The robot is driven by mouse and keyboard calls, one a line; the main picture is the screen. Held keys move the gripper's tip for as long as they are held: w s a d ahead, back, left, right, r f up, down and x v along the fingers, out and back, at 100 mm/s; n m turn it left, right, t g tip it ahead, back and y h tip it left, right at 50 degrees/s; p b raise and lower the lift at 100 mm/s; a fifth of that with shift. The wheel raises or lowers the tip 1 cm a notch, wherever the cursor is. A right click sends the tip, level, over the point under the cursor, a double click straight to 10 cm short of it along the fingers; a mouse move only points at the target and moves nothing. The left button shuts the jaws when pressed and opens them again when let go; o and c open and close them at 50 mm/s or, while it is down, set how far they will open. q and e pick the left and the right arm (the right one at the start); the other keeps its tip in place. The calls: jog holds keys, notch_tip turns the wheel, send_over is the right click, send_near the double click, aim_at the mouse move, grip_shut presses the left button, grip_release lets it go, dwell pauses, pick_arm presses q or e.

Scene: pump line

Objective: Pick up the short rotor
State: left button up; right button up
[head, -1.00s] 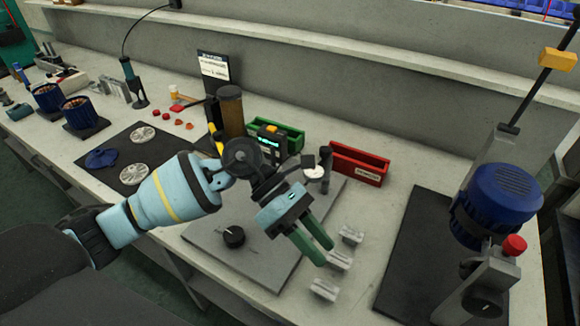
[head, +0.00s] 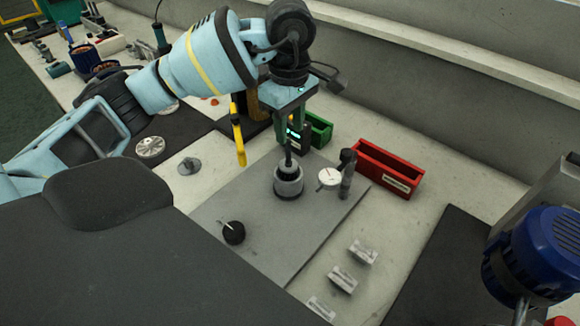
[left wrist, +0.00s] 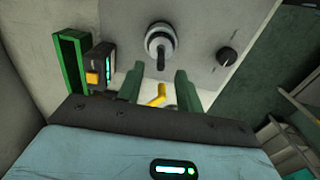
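A grey, dark-banded cylinder with a thin upright shaft, which looks like the short rotor (head: 288,184), stands upright on the grey plate (head: 255,240) in the head view. My left gripper (head: 291,138) points down above it, with its green fingers apart around or close to the shaft's top; exact contact cannot be told. In the left wrist view the rotor (left wrist: 159,42) lies beyond the open fingertips (left wrist: 158,78), its shaft pointing towards the gap between them. My right gripper is not in view.
A dial gauge on a post (head: 332,179) stands close to the rotor's right. A black knob (head: 233,232) is on the plate. A red bin (head: 388,168), a green bin (head: 320,130) and small grey blocks (head: 343,279) are nearby. A yellow tool (head: 238,135) hangs left of the gripper.

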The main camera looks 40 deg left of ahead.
aim_at(289, 162)
pick_arm(q)
jog(key=shift+w+f, duration=0.1)
jog(key=shift+f, duration=0.6)
jog(key=shift+w+f, duration=0.15)
jog(key=shift+f, duration=0.2)
jog(key=shift+s+f, duration=0.25)
jog(key=shift+f, duration=0.25)
jog(key=f, duration=0.3)
jog(key=shift+a+f+p, duration=0.2)
jog(key=shift+p, duration=0.15)
jog(key=shift+f, duration=0.4)
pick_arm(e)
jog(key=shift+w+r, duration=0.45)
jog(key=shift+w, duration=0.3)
pick_arm(q)
grip_shut()
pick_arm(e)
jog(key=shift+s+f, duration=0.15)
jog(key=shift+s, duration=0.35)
